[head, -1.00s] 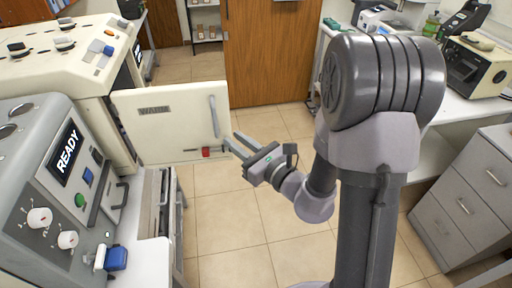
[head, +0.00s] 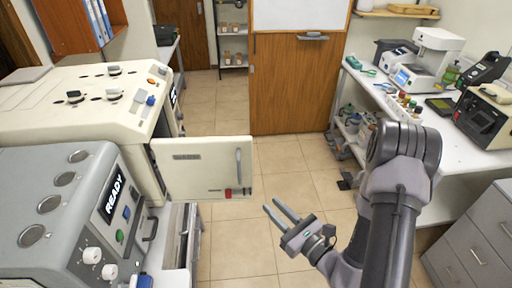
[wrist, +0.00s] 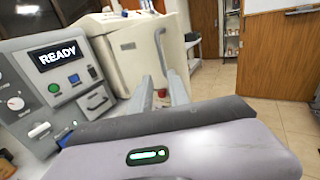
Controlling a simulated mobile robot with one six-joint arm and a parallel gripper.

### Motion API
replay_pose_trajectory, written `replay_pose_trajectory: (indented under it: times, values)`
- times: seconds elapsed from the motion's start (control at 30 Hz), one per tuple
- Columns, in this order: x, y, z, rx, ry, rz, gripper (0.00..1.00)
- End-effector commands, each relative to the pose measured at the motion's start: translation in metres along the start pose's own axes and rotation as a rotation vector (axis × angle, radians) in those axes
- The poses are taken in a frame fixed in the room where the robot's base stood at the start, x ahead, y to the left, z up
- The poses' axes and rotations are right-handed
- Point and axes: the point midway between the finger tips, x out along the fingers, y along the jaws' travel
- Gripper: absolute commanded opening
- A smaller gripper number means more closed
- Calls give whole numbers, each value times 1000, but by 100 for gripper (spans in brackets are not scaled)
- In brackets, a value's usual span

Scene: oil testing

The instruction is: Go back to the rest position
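My gripper (head: 282,212) is in the lower middle of the head view, held over the tiled floor. Its two fingers are apart with nothing between them. In the wrist view its fingers (wrist: 165,92) point away towards the cream machine. My arm is bent, with its elbow at the right of the head view. The cream machine's door (head: 203,168) stands open, left of my gripper and apart from it. The grey machine (head: 60,190) at the left has a lit READY display (head: 115,193); the display also shows in the wrist view (wrist: 57,55).
A white bench (head: 450,128) with instruments and small bottles runs along the right. Grey drawers (head: 480,240) stand at the lower right. A wooden door (head: 292,85) is at the back. The tiled floor (head: 290,155) between the machines and the bench is clear.

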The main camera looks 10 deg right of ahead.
Motion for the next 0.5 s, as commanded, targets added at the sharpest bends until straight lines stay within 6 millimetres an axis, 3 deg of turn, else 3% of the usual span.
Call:
replay_pose_trajectory:
  times: [0.07, 0.13, 0.17, 0.23, 0.3, 0.4, 0.47, 0.5]
  values:
    - [4, 9, 7, -18, -18, 49, 22]
    - [13, 36, 24, -65, -59, 190, 22]
    - [15, 55, 34, -99, -80, 283, 22]
    - [7, 114, 54, -219, -110, 563, 22]
    - [-19, 169, 57, -384, -91, 849, 22]
    - [-73, 215, 32, -708, 20, 1193, 22]
    - [-103, 218, 8, -955, 124, 1335, 22]
    - [-118, 210, -6, -1132, 203, 1391, 22]
